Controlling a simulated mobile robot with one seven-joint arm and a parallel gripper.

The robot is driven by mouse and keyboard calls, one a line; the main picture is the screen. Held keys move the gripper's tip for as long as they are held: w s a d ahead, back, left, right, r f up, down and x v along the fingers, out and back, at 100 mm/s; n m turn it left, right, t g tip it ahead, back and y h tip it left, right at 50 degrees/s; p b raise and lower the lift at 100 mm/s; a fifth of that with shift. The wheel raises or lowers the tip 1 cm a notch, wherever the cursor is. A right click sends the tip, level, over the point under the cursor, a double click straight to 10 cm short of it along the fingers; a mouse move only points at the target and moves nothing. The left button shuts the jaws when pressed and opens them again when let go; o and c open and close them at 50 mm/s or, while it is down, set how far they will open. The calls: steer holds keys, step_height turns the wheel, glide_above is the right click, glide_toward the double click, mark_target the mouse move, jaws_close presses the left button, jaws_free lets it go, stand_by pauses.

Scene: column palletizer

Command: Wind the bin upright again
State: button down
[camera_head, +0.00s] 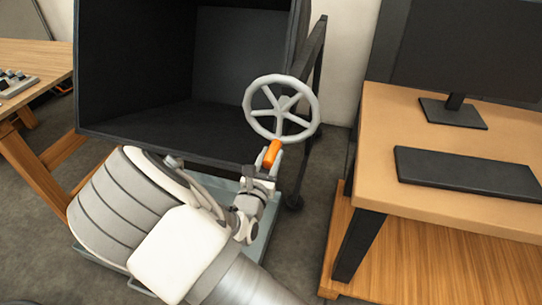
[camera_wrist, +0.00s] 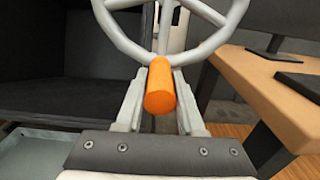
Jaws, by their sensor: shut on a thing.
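The dark bin (camera_head: 150,65) fills the upper left of the head view, with its open mouth facing me, so it is tilted forward. A grey spoked handwheel (camera_head: 248,103) stands at the bin's right side. It also spans the top of the wrist view (camera_wrist: 120,38). An orange handle (camera_head: 271,154) sits at the wheel's lower rim. It is in the middle of the wrist view (camera_wrist: 160,88). My gripper (camera_head: 266,165) is shut on the orange handle, with one finger on each side of it. The bin's far mechanism is hidden.
A grey-blue tray (camera_head: 262,245) lies on the floor below the bin's mouth, partly behind my arm. A desk (camera_head: 375,115) with a keyboard (camera_head: 465,172) and monitor (camera_head: 460,50) stands close on the right. A wooden table (camera_head: 40,58) is at the left.

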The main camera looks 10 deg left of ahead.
steer(key=shift+d, duration=0.15)
steer(key=d+r+p, duration=0.7)
steer(key=d+p, duration=0.1)
steer(key=d, duration=0.2)
steer(key=shift+s+d+r+h, duration=0.15)
steer(key=shift+s+d+h, duration=0.15)
steer(key=shift+s, duration=0.1)
stand_by(1.1)
step_height(320, 180, up, 13)
steer(key=a+p, duration=0.1)
steer(key=p, duration=1.1)
steer(key=shift+a, duration=0.25)
stand_by(0.4)
